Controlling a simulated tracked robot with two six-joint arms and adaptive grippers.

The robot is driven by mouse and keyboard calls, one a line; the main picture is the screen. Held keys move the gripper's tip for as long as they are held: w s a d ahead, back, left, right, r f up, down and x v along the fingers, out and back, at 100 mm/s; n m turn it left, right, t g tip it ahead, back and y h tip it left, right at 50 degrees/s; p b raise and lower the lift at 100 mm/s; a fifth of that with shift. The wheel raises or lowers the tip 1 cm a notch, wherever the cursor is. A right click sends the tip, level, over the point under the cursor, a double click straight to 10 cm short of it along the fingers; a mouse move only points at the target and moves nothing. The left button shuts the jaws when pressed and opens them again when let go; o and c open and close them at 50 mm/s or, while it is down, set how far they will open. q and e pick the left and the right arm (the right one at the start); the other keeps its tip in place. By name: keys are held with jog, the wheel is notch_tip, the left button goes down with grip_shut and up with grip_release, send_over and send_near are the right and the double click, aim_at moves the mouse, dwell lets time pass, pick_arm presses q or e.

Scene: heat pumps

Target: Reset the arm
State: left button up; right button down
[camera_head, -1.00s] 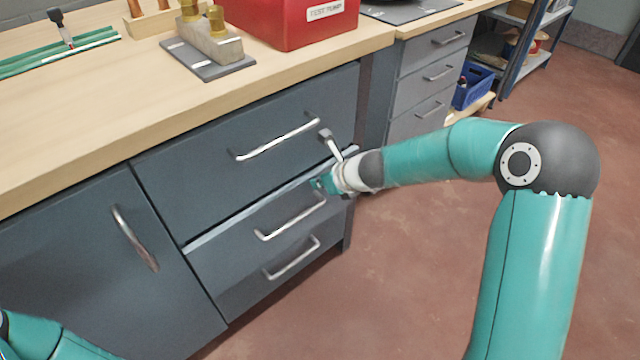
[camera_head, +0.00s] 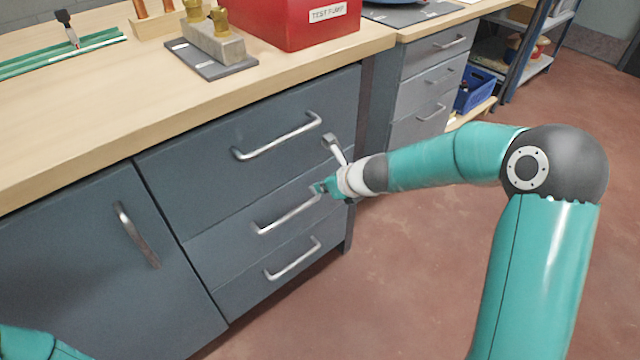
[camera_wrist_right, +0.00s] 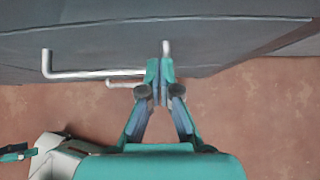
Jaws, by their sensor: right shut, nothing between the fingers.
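My right gripper (camera_head: 318,188) is at the right end of the middle drawer's handle (camera_head: 287,213). Its fingers are together with nothing between them in the right wrist view (camera_wrist_right: 160,80). The handle bar (camera_wrist_right: 95,74) runs behind the fingertips there; I cannot tell whether they touch it. The middle drawer (camera_head: 225,235) sits flush with the drawers above and below. My right arm reaches in from the right, bent at the elbow. Only a piece of my left arm shows at the bottom left of the head view; its gripper is out of frame.
The wooden worktop (camera_head: 110,125) overhangs the drawers. It carries a red test pump box (camera_head: 300,22) and a grey block with brass fittings (camera_head: 212,42). A blue crate (camera_head: 474,90) stands on a shelf behind. The reddish floor (camera_head: 400,280) to the right is clear.

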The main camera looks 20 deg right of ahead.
jog(key=p+v, duration=0.5)
jog(key=v, duration=0.4)
jog(key=s+a+f+n+g+y, duration=0.1)
jog(key=s+a+f+n+g, duration=0.45)
jog(key=s+f+n, duration=0.75)
jog(key=s+a+f+n+g, duration=0.4)
jog(key=s+a+f+n, duration=0.3)
jog(key=s+f+n, duration=0.55)
notch_tip(320, 180, up, 26)
jog(key=w+a+n+t+p, duration=0.1)
jog(key=n+p, duration=0.4)
jog(key=p, duration=2.2)
jog(key=shift+w+a+f+y, duration=0.2)
jog(key=shift+w+a+y, duration=0.15)
jog(key=shift+w, duration=0.35)
jog(key=shift+t, duration=0.25)
